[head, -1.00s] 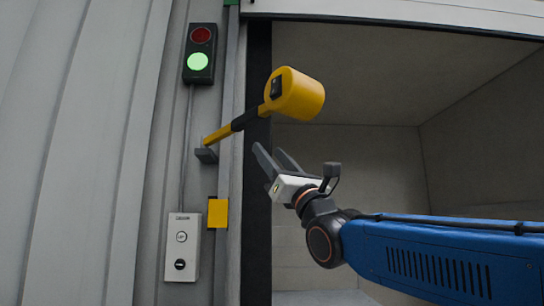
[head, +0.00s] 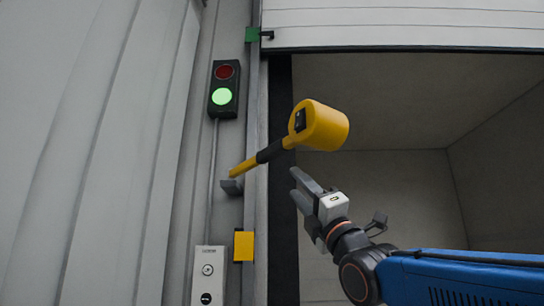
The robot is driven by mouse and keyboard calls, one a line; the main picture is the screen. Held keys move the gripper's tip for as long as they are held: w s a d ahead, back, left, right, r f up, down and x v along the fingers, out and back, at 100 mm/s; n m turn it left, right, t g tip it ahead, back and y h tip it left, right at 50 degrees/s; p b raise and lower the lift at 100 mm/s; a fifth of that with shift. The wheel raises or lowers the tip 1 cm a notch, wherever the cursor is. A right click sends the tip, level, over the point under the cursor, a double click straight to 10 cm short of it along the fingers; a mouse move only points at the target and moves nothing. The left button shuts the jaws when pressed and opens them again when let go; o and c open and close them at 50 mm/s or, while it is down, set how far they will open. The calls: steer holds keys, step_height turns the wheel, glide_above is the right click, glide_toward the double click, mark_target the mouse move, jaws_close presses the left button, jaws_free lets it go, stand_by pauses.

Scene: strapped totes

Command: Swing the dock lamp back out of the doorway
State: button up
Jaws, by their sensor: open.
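The dock lamp (head: 322,125) has a yellow head on a yellow arm with a black grip sleeve (head: 270,151). Its arm rises to the right from a dark wall bracket (head: 232,187) beside the door frame. The lamp head reaches across the black frame edge into the upper left of the doorway (head: 390,180). My gripper (head: 298,181) is open and empty, below the lamp head and right of the sleeve, apart from both in the picture. Part of one finger is hidden.
A signal light (head: 224,90) shows green on the wall, above a grey button box (head: 208,275). A yellow block (head: 244,246) and a green block (head: 252,34) sit on the frame. A white door panel (head: 400,24) hangs across the top. The doorway's inside looks empty.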

mark_target(273, 157)
steer(key=w+a+r+m, duration=0.2)
steer(key=w+r+m, duration=0.1)
steer(key=m, duration=0.5)
steer(key=w+a+r+m, duration=0.2)
steer(key=w+r+m, duration=0.1)
steer(key=r+m, duration=0.2)
steer(key=w+a+r+m, duration=0.2)
steer(key=w+r+m, duration=0.1)
steer(key=m, duration=0.7)
steer(key=shift+w+a+r+m, duration=0.25)
steer(key=shift+r+m, duration=0.05)
steer(key=shift+r, duration=0.15)
stand_by(0.4)
jaws_close()
